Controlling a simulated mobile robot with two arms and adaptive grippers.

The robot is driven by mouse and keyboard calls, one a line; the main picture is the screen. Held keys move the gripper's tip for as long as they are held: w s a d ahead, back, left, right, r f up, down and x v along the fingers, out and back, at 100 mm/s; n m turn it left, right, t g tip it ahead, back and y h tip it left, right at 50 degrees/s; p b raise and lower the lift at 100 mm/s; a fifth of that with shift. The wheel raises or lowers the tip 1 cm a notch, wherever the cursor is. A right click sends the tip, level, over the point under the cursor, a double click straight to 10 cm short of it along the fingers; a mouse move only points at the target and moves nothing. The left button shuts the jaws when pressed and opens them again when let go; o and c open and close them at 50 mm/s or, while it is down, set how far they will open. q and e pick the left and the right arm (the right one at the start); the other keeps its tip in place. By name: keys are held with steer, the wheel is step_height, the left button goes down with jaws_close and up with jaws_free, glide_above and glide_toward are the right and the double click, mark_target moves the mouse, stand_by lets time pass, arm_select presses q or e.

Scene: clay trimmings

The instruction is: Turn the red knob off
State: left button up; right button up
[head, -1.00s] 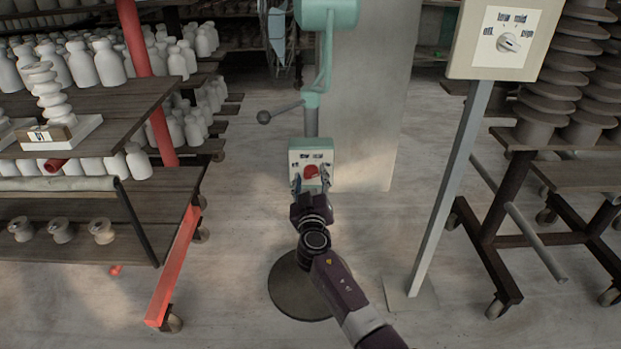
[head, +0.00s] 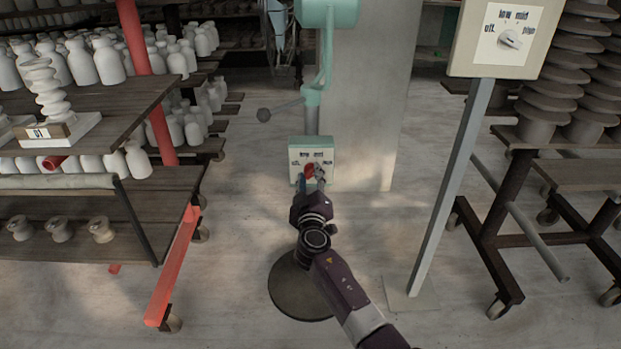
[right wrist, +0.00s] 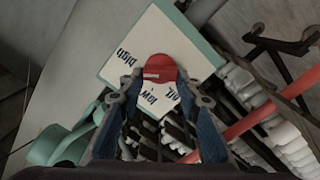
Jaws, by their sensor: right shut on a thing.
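The red knob (head: 309,171) sits on the front of a pale control box with a green edge (head: 327,149) on a green machine stand. In the right wrist view the red knob (right wrist: 160,68) has a small pale mark, and printed labels including "high" and "low" show around it on the white plate. My right gripper (head: 311,180) is shut on the knob, its blue-padded fingers on either side in the right wrist view (right wrist: 160,92). Which label the knob points to I cannot tell for sure. My left gripper is out of view.
A shelf rack with white bottles (head: 108,62) and a red post is at left. A cart with stacked discs (head: 553,90) is at right. The floor between is clear.

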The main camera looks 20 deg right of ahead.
steer(key=shift+f+n, duration=0.1)
steer(key=shift+n, duration=0.9)
steer(key=n, duration=0.3)
steer(key=shift+a+n, duration=0.1)
steer(key=shift+n, duration=0.2)
steer(key=n, duration=0.2)
steer(key=shift+f+n, duration=0.1)
steer(key=shift+n, duration=0.3)
steer(key=n+p, duration=0.1)
steer(key=n, duration=0.2)
steer(key=shift+f+n, duration=0.15)
steer(key=shift+n, duration=0.55)
steer(key=n+p, duration=0.1)
steer(key=n, duration=0.2)
steer(key=n+p, duration=0.1)
steer(key=n, duration=0.2)
steer(key=n+p, duration=0.1)
steer(key=n, duration=0.2)
steer(key=shift+f+p, duration=0.25)
steer(key=shift+p, duration=0.05)
arm_select(q)
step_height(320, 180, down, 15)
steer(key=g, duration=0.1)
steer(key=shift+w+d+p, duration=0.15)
steer(key=shift+p, duration=0.15)
arm_select(e)
steer(key=shift+f+n, duration=0.1)
steer(key=shift+n, duration=0.9)
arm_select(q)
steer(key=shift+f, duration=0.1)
